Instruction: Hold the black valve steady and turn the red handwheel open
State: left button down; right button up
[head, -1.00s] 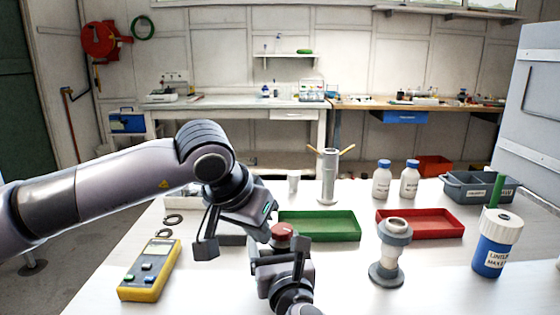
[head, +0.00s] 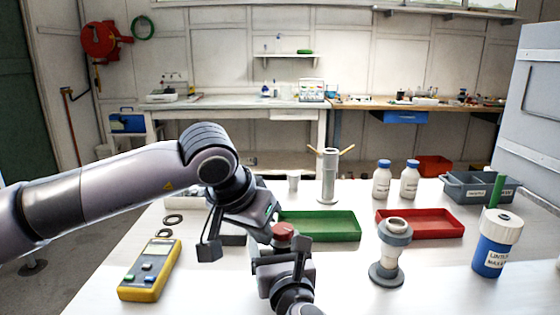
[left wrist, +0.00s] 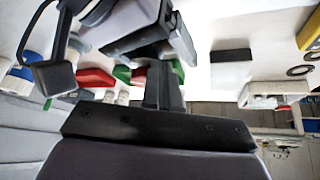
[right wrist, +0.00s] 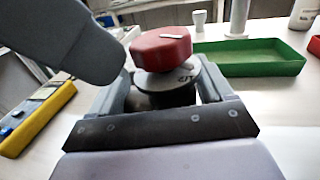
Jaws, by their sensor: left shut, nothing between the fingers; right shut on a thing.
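The red handwheel (head: 284,229) sits on top of the black valve (right wrist: 165,86) near the middle of the table. In the right wrist view the handwheel (right wrist: 160,44) has a pale mark on top, and the valve has a lettered grey top. My right gripper (right wrist: 165,98) is shut on the valve body, one finger on each side, below the handwheel. My left gripper (head: 268,228) is shut and empty just left of the handwheel. In the left wrist view my left gripper (left wrist: 163,90) has its fingers together; I cannot tell whether they touch the wheel. Most of the valve body is hidden.
A green tray (head: 320,238) lies behind the valve and a red tray (head: 420,236) farther right. A grey stand (head: 390,250) and a blue jar (head: 496,245) stand right. A yellow meter (head: 150,270) lies left. A metal cylinder (head: 328,182) stands behind.

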pick_arm(q)
jog(key=shift+s+d, duration=0.15)
jog(key=shift+d, duration=0.1)
pick_arm(e)
jog(key=shift+s+a+f, duration=0.1)
pick_arm(q)
jog(key=shift+s+d, duration=0.3)
jog(key=shift+d, duration=0.1)
jog(key=shift+s+d+r, duration=0.1)
jog(key=shift+s+d, duration=0.1)
jog(key=shift+d, duration=0.4)
pick_arm(e)
jog(key=shift+s+a, duration=0.1)
jog(key=shift+a, duration=0.05)
pick_arm(q)
jog(key=shift+s, duration=0.1)
pick_arm(e)
jog(key=shift+d, duration=0.25)
pick_arm(q)
jog(key=r, duration=0.6)
jog(key=shift+s+a, duration=0.25)
jog(key=shift+s, duration=0.1)
pick_arm(e)
jog(key=shift+w, duration=0.2)
